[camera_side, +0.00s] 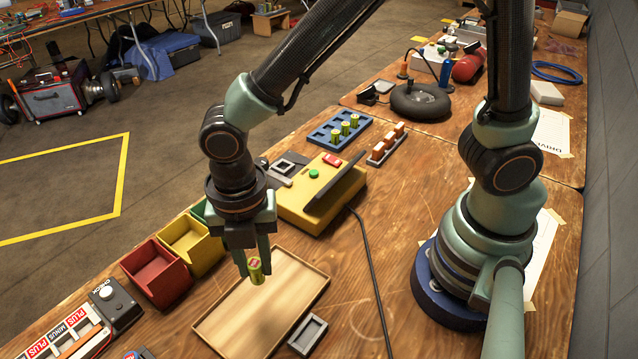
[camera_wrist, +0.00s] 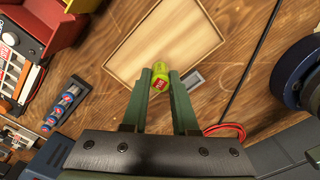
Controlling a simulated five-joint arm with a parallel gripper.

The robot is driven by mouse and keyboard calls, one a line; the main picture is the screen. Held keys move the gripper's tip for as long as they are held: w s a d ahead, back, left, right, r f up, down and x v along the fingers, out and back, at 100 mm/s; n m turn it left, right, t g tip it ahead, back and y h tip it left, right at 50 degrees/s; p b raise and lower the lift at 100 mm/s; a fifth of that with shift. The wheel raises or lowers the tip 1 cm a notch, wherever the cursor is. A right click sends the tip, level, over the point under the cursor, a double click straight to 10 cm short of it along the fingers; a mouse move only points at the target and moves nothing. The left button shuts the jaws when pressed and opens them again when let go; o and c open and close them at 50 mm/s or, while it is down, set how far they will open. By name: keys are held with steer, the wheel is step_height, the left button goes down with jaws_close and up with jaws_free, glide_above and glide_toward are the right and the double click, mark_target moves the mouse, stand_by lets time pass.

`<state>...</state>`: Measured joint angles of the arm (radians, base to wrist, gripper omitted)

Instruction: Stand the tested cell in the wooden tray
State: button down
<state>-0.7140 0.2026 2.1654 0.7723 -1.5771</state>
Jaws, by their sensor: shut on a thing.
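The tested cell (camera_side: 256,271) is a small green-yellow cylinder with a red mark, held between the fingertips of my gripper (camera_side: 252,264). In the wrist view the cell (camera_wrist: 160,76) shows between the two green fingers of my gripper (camera_wrist: 160,82), which is shut on it. The cell looks nearly upright, slightly tilted. The wooden tray (camera_side: 285,313) is a shallow, empty rectangle on the bench. It also shows in the wrist view (camera_wrist: 180,45). The cell appears over or near the tray's far left part; I cannot tell its exact height.
Red (camera_side: 155,272) and yellow (camera_side: 190,243) bins stand left of the tray. A yellow tester (camera_side: 300,200) with a dark flap stands behind it. A blue rack (camera_side: 338,132) holds several green cells. A small grey holder (camera_side: 308,334) and a black cable (camera_side: 374,280) lie right of the tray.

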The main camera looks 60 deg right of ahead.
steer(key=shift+f, duration=3.1)
steer(key=shift+f, duration=0.85)
steer(key=c, duration=0.6)
jaws_free()
steer(key=shift+r, duration=3.5)
